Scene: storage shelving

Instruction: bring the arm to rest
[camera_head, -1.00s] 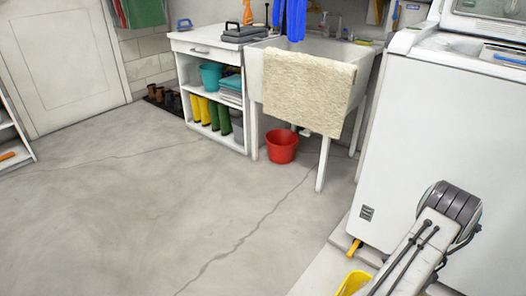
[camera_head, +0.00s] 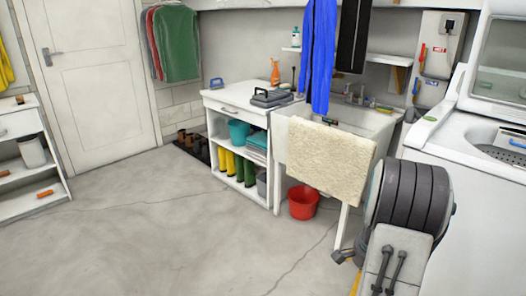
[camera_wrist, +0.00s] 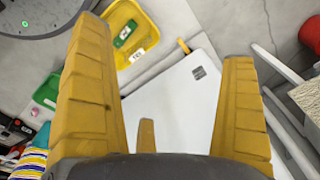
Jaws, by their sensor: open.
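My gripper (camera_wrist: 170,110) shows in the wrist view as two yellow ridged fingers spread wide apart. It is open, and nothing is held between the fingers. Behind it are a white appliance side and the floor. In the head view my arm rises at the lower right, in front of the white washing machine (camera_head: 480,210) and beside the sink. The fingers cannot be made out clearly in the head view.
A sink (camera_head: 365,120) with a beige towel (camera_head: 325,160) stands left of my arm. A red bucket (camera_head: 302,203) is below it. A yellow bin (camera_wrist: 128,32) holds a green item. The floor at left and centre is clear.

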